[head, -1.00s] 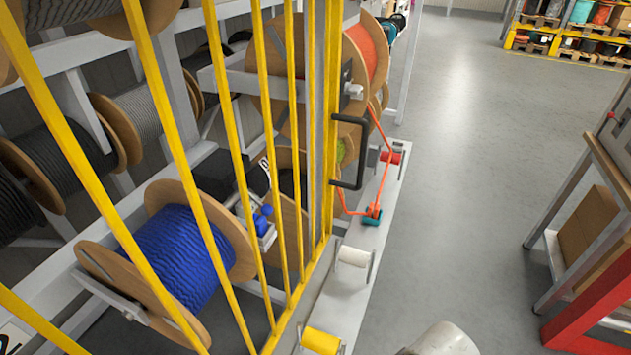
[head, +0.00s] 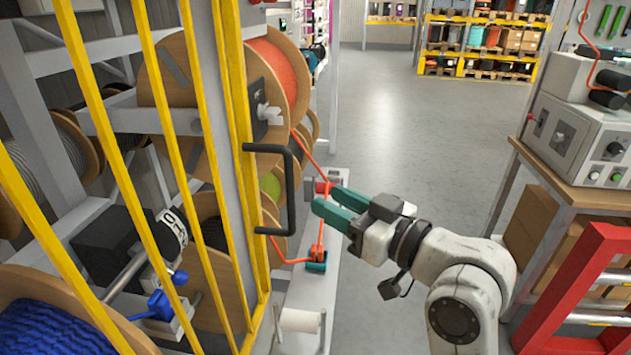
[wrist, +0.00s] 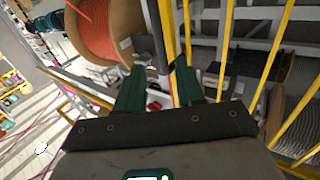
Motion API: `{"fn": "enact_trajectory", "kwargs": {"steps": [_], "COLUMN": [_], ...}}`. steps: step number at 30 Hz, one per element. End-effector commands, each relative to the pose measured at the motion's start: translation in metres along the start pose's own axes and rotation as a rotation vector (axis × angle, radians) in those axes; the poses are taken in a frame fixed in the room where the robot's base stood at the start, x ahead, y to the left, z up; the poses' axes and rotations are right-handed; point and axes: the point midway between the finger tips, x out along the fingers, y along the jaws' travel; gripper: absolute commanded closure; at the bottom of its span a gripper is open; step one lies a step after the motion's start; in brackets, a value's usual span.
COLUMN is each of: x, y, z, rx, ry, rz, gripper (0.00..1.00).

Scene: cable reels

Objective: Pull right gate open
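The yellow barred gate (head: 222,165) stands on the left in the head view, in front of the cable reels. Its black handle (head: 288,190) is a bracket-shaped bar on the gate's right edge. My gripper (head: 325,200) has green fingers and is just right of the handle, pointing left towards it. A gap shows between the fingers, with nothing held. In the wrist view the two green fingers (wrist: 155,80) stand apart, with the gate's yellow bars (wrist: 170,45) beyond.
An orange cable reel (head: 275,75) and a blue one (head: 60,328) sit behind the gate. A white roller (head: 300,320) is on the low ledge. A workbench with a control box (head: 575,140) and a red frame (head: 580,290) stand on the right. The floor (head: 400,110) between is clear.

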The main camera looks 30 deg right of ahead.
Motion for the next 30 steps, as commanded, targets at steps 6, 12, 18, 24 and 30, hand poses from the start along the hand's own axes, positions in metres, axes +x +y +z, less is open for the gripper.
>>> {"fn": "enact_trajectory", "kwargs": {"steps": [6, 12, 18, 24, 30], "x": [0.03, 0.067, 0.094, 0.104, 0.105], "y": [-0.001, -0.001, -0.001, -0.001, 0.0], "z": [-0.001, -0.001, 0.001, 0.001, 0.002], "rx": [0.001, 0.003, 0.003, 0.002, 0.002], "ry": [-0.004, -0.005, -0.006, -0.005, -0.005], "rz": [-0.003, -0.003, -0.001, 0.0, 0.0], "gripper": [0.62, 0.62, 0.62, 0.62, 0.62]}}
